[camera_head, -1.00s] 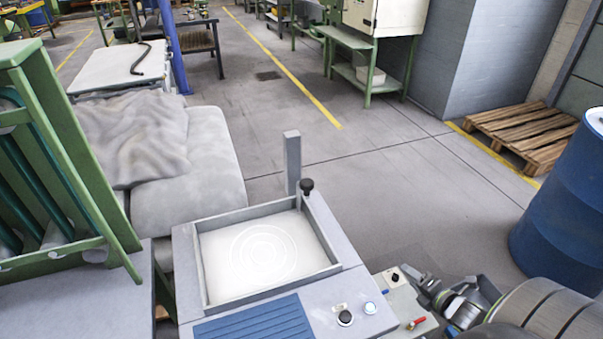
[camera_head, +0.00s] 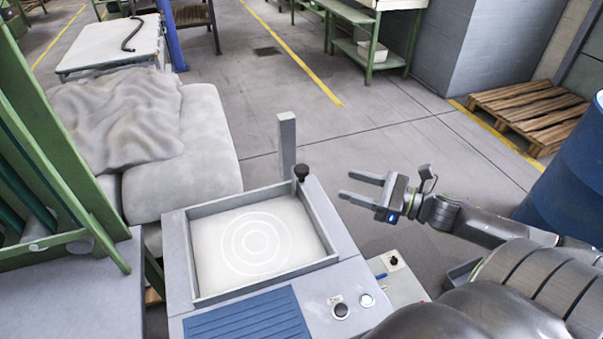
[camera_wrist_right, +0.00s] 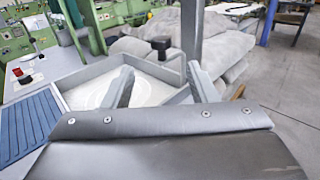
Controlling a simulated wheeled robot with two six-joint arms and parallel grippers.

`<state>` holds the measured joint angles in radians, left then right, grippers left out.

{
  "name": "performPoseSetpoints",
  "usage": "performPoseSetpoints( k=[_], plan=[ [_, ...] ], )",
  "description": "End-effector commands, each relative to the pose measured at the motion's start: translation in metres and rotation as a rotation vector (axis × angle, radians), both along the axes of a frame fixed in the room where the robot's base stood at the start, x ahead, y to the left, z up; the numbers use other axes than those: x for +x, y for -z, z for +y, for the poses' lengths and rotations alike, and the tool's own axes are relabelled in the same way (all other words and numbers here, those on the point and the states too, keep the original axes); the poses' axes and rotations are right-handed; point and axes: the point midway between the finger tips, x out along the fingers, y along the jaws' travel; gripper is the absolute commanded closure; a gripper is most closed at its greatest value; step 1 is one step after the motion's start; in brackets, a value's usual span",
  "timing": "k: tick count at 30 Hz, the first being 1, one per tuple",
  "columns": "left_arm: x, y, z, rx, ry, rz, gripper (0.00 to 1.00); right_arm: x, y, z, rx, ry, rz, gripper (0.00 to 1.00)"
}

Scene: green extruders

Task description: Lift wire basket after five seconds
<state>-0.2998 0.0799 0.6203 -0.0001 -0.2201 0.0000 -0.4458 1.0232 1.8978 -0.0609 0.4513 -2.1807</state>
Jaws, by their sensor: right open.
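I cannot make out a wire basket in either view. A shallow grey-framed tray (camera_head: 327,262) with a white floor marked with rings sits on a grey bench in the head view, and its frame (camera_wrist_right: 172,78) also shows in the right wrist view. My right gripper (camera_head: 347,185) is open and empty, to the right of the tray beside a grey post, with its fingers pointing left. In the right wrist view its two fingers (camera_wrist_right: 160,70) are spread in front of the tray. My left gripper is not in view.
A grey post (camera_head: 287,145) and black knob (camera_head: 301,172) stand at the tray's back right corner. A blue ribbed mat (camera_head: 245,317) and buttons (camera_head: 341,310) lie in front. A green rack (camera_head: 60,160) is left, a blue barrel (camera_head: 570,190) right.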

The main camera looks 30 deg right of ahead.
Motion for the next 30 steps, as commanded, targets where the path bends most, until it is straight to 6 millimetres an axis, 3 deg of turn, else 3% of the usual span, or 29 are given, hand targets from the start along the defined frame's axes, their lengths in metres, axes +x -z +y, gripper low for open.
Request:
performPoseSetpoints(
  k=[1,10,26,30],
  plan=[
    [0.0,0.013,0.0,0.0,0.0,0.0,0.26,0.009,0.005,0.006,0.001,-0.002,-0.008,0.47],
    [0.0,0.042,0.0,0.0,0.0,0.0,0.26,0.04,0.004,0.025,0.001,0.002,-0.008,0.47],
    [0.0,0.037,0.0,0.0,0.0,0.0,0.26,0.064,0.0,0.038,0.002,0.004,-0.003,0.47],
    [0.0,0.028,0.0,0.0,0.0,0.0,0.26,0.072,-0.004,0.043,0.006,0.004,-0.007,0.47]
  ],
)
